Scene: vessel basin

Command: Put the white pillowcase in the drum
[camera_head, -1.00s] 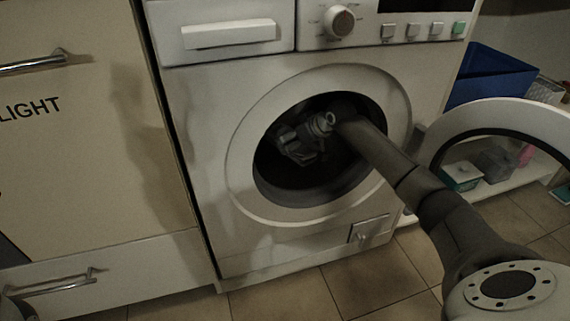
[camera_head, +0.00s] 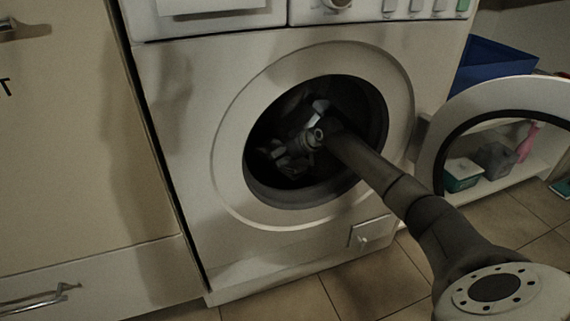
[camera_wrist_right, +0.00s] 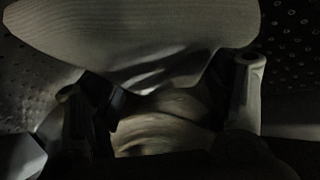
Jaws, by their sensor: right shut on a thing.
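My right gripper (camera_head: 288,160) is inside the round opening of the washing machine, in the dark drum (camera_head: 360,105). Its arm reaches in through the opening from the lower right. In the right wrist view, the right gripper (camera_wrist_right: 160,95) is shut on the white pillowcase (camera_wrist_right: 140,35), a pale ribbed cloth bulging above and between the fingers. The perforated drum wall (camera_wrist_right: 288,28) shows around it. In the head view I cannot clearly make out the cloth in the dark. My left gripper is not in view.
The washer's round door (camera_head: 520,95) stands open at the right. Behind it are a blue bin (camera_head: 495,62) and a low shelf with a pink bottle (camera_head: 528,142) and small boxes. A cabinet (camera_head: 60,170) stands close on the left. The opening's pale rim (camera_head: 230,150) surrounds my arm.

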